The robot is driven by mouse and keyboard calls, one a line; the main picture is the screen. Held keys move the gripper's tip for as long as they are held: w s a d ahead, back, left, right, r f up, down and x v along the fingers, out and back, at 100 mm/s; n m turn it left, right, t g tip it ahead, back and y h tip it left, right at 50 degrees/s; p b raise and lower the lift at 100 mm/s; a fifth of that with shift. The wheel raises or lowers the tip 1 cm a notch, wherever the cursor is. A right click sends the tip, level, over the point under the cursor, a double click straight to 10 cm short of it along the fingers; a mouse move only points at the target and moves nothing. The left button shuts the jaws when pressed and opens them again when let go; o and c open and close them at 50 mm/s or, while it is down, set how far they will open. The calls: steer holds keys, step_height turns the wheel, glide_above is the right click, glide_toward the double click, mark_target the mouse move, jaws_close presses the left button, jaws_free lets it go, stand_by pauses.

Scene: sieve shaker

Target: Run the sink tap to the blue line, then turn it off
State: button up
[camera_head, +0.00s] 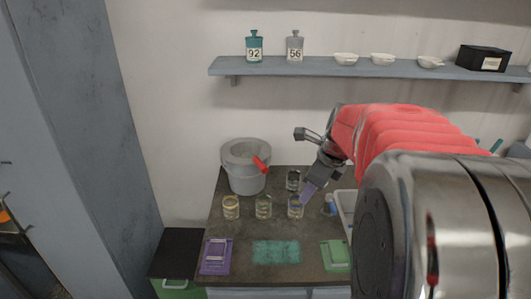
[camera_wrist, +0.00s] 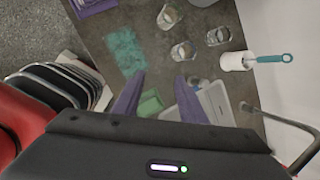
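My gripper (camera_head: 308,190) reaches over the bench, in front of the back wall; its fingers look purple. In the wrist view its two fingers (camera_wrist: 160,97) are spread apart with nothing between them. A pale sink basin (camera_head: 345,201) shows only in part beside my arm; in the wrist view it looks like the light tray shape (camera_wrist: 215,101) beyond the right finger. A curved metal pipe (camera_wrist: 290,120) at the lower right of the wrist view looks like the tap. Its handle and any water are not visible. I cannot make out a blue line.
Several glass jars (camera_head: 263,207) stand on the dark bench, with a grey bucket (camera_head: 243,178) behind them. A shelf (camera_head: 375,69) holds bottles and bowls. My arm hides the right side.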

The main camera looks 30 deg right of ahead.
mark_target(333, 206)
steer(key=d+f+m, duration=0.2)
steer(key=d+m, duration=0.4)
steer(key=d, duration=0.1)
steer(key=s+d+f+m, duration=0.1)
steer(key=d+f+m, duration=0.1)
steer(key=d+m, duration=0.4)
steer(key=shift+d+f, duration=0.35)
steer(key=shift+d, duration=0.75)
steer(key=shift+f, duration=0.1)
steer(key=x, duration=1.3)
steer(key=shift+w+d+f, duration=0.15)
steer(key=shift+w+f, duration=0.05)
steer(key=shift+c, duration=0.2)
jaws_close()
